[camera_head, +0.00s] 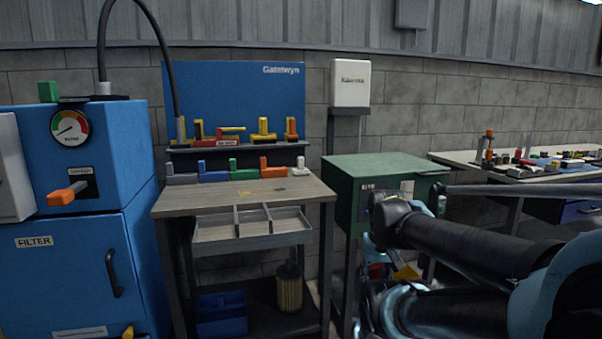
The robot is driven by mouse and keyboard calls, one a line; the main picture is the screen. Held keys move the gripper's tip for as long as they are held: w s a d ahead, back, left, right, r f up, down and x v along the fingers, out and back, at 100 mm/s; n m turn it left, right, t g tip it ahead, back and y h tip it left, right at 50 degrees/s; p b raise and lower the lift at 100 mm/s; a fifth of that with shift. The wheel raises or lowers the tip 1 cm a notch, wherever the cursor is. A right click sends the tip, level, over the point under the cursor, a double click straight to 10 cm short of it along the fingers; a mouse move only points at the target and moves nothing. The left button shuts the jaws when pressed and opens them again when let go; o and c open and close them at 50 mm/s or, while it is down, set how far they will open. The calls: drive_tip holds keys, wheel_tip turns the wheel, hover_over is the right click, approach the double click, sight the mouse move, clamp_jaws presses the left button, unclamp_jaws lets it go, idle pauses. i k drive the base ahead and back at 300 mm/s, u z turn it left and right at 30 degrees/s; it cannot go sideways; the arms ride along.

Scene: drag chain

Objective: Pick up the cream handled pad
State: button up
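The cream handled pad (299,171) is a small pale block with an upright handle. It stands at the right end of a row of similar coloured pads at the back of the wooden-topped workbench (240,196). An orange pad (272,173) is directly to its left, then green, blue and grey ones. My black and blue arm fills the lower right, well to the right of the bench and apart from the pad. I cannot make out my gripper's fingers in this view.
A green cabinet (375,167) stands right of the bench, behind my arm. A blue filter cabinet (80,240) stands on the left. A shelf of yellow and red parts (232,137) lies behind the pads. An open divided tray (252,232) juts from the bench front. The bench top's front is mostly clear.

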sight(300, 171)
drive_tip(key=i, duration=0.85)
